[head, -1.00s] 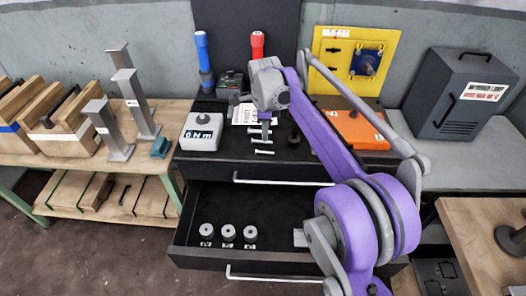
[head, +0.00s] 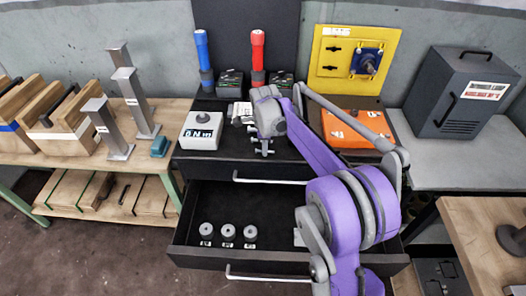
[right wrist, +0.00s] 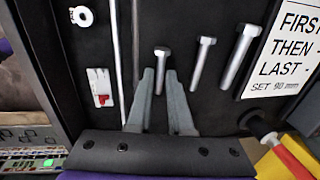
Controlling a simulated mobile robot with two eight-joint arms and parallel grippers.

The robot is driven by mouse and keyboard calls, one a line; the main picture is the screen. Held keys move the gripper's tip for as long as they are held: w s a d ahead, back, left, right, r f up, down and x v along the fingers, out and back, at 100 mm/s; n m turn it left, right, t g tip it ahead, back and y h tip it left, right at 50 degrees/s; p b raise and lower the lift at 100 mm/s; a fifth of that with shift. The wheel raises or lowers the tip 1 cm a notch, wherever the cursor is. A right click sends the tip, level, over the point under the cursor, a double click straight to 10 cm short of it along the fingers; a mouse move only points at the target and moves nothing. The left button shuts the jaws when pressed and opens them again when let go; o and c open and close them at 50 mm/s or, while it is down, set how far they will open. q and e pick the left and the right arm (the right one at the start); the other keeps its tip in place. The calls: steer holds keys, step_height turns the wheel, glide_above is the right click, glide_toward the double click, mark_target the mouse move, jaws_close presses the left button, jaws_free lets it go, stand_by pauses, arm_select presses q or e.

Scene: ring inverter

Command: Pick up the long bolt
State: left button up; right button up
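Three bolts lie side by side on the black cabinet top. In the right wrist view, the long bolt (right wrist: 238,56) is rightmost, beside the printed sign (right wrist: 285,45). The medium bolt (right wrist: 202,64) is in the middle and the short bolt (right wrist: 160,72) is leftmost. My right gripper (right wrist: 160,74) is open and empty, its fingertips on either side of the short bolt in that view; the height gap is unclear. The long bolt is to the right of both fingers. In the head view, my right gripper (head: 264,150) largely hides the bolts. My left gripper is not in view.
A torque display box (head: 201,131) stands left of the bolts, an orange case (head: 355,130) to the right. Blue (head: 203,60) and red (head: 257,60) handled tools stand behind. Below, an open drawer (head: 270,215) holds three rings (head: 228,231).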

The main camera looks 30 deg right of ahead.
jaws_close()
